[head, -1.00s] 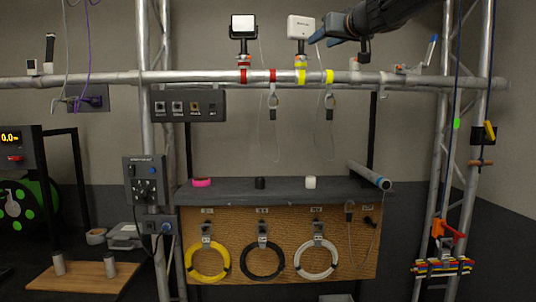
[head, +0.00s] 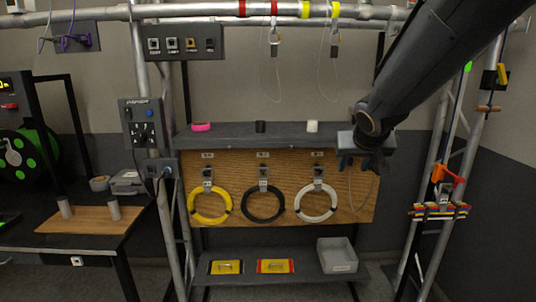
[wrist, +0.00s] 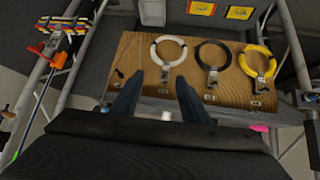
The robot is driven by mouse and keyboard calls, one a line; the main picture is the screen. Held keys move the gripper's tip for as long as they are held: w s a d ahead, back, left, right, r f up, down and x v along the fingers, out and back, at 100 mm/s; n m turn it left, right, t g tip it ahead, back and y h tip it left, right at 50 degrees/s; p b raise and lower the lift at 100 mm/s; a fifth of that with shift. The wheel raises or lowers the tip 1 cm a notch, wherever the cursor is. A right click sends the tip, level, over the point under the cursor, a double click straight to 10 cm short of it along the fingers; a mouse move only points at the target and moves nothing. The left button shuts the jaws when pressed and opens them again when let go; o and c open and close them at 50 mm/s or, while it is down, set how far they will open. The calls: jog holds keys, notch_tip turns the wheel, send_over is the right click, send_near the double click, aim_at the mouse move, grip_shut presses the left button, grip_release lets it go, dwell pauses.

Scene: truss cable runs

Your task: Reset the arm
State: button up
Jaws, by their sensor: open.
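My gripper (head: 362,160) is at the right end of the dark shelf in the head view, in front of the wooden board's upper right corner. The wrist view shows its two blue fingers (wrist: 155,98) spread apart with nothing between them. My dark arm comes down from the upper right of the head view. It hides part of the right truss and the right end of the shelf. I cannot tell how far the gripper stands from the board.
The wooden board (head: 235,160) carries yellow (head: 210,207), black (head: 263,204) and white (head: 316,204) cable coils. Pink, black and white tape rolls sit on the shelf (head: 240,138). A grey bin (head: 338,256) stands below. A truss (head: 440,190) with coloured strips is at right.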

jog(key=s+a+f+g, duration=0.2)
jog(key=s+f+g, duration=0.1)
jog(key=s+f, duration=0.7)
jog(key=s+a+f+n+g+y+b, duration=0.1)
jog(key=s+f+g, duration=0.3)
jog(key=s+f, duration=0.5)
jog(key=s+a, duration=0.1)
jog(key=s, duration=0.4)
jog(key=shift+s+f+b, duration=0.3)
jog(key=shift+s+f, duration=0.1)
